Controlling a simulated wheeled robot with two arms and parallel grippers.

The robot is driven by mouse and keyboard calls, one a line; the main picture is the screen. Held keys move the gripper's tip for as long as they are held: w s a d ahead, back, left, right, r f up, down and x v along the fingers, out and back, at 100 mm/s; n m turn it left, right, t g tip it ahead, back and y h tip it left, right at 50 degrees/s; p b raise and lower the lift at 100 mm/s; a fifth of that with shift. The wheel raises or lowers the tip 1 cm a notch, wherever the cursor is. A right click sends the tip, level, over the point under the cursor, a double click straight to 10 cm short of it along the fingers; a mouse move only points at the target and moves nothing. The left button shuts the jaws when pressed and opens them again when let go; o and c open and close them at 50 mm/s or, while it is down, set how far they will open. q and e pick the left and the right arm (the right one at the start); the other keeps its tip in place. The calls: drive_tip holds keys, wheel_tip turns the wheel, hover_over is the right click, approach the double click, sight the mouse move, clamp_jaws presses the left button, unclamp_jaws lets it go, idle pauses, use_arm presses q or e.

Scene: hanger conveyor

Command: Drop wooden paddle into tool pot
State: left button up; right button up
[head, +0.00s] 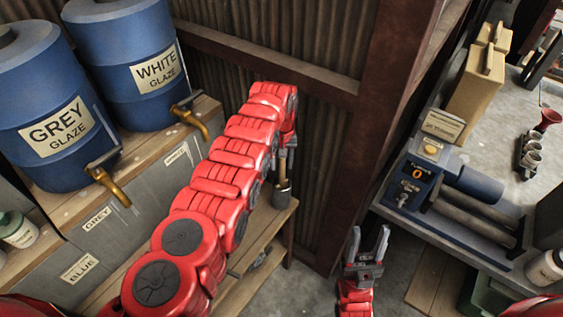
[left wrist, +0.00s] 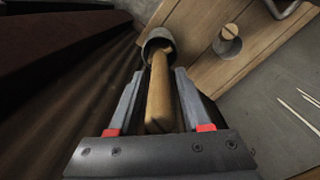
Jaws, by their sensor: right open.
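The wooden paddle (left wrist: 160,92) shows in the left wrist view as a tan handle between the fingers of my left gripper (left wrist: 158,82). Narrow gaps show on both sides of it. Its far end reaches into the mouth of the dark grey tool pot (left wrist: 155,44). In the head view the pot (head: 281,203) stands at the end of a wooden shelf, with a bit of the tan paddle (head: 283,184) at its rim. My left gripper (head: 287,160) points down just above it. My right gripper (head: 370,245) is open and empty, low in the middle.
A wooden shelf (head: 262,222) runs beneath my left arm. Blue glaze barrels (head: 125,55) stand at the left. A corrugated wall and rusty post (head: 365,130) rise behind the pot. A workbench with a blue roller machine (head: 425,180) is at the right.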

use_arm(q)
drive_tip(key=shift+o, duration=0.4)
drive_tip(key=shift+r+p, duration=0.3)
drive_tip(key=shift+p, duration=0.05)
wheel_tip(320, 180, up, 4)
drive_tip(key=p, duration=0.4)
drive_tip(key=shift+r, duration=0.25)
wheel_tip(320, 180, up, 3)
drive_tip(key=shift+a+f+p, duration=0.1)
drive_tip(key=shift+p, duration=0.45)
wheel_tip(320, 180, up, 5)
drive_tip(key=b, duration=0.2)
drive_tip(key=shift+f+b, duration=0.15)
drive_tip(key=shift+b, duration=0.25)
drive_tip(key=shift+r, duration=0.3)
